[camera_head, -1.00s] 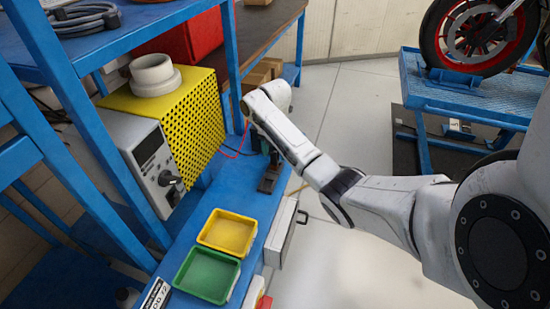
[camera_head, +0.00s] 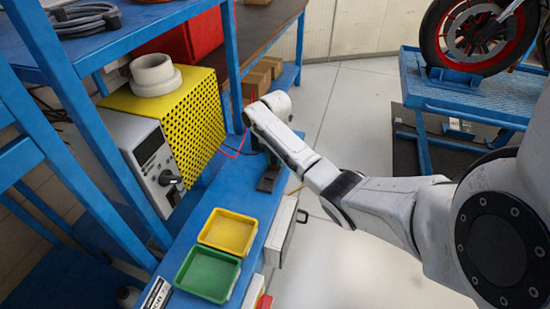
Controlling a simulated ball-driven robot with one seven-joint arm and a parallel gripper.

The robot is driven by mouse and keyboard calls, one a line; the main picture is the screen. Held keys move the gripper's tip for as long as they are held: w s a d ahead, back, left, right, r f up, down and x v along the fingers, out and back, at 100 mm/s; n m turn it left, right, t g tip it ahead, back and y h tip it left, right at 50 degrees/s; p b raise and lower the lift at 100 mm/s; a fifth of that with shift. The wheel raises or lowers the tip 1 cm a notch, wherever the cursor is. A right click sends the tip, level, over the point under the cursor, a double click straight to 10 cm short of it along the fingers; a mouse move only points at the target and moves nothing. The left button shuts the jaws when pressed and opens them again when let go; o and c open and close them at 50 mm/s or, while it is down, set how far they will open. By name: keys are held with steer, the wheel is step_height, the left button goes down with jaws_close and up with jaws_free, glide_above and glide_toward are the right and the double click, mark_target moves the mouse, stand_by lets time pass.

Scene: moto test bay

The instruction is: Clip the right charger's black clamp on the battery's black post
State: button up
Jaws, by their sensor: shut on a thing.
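My arm reaches in from the right, and its white wrist (camera_head: 270,112) is over the far part of the blue bench. My gripper and anything in it are hidden behind the wrist and forearm. A thin red cable (camera_head: 236,155) and a black cable run from beside the yellow perforated box to behind my wrist. A small dark object (camera_head: 268,179) lies on the bench just below my forearm; I cannot tell what it is. I cannot make out the black clamp, the battery or its black post.
The yellow box (camera_head: 195,118) with a grey dial panel (camera_head: 152,160) stands under the blue shelf. A yellow tray (camera_head: 228,247) and a green tray (camera_head: 206,289) lie on the near bench. Cardboard boxes (camera_head: 262,75) stand behind. A motorcycle lift (camera_head: 470,90) is at right; floor between is clear.

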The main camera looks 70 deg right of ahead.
steer(key=c, duration=0.3)
steer(key=shift+r, duration=0.15)
steer(key=shift+c, duration=0.2)
steer(key=shift+r, duration=0.55)
steer(key=s+a+r+p, duration=0.2)
steer(key=s+r+p, duration=0.3)
steer(key=s, duration=0.1)
steer(key=s+a+r+p, duration=0.2)
steer(key=s+r+p, duration=0.2)
steer(key=s+r, duration=0.2)
steer(key=shift+s+a+r+p, duration=0.3)
steer(key=shift+s+p, duration=0.1)
steer(key=shift+s, duration=0.2)
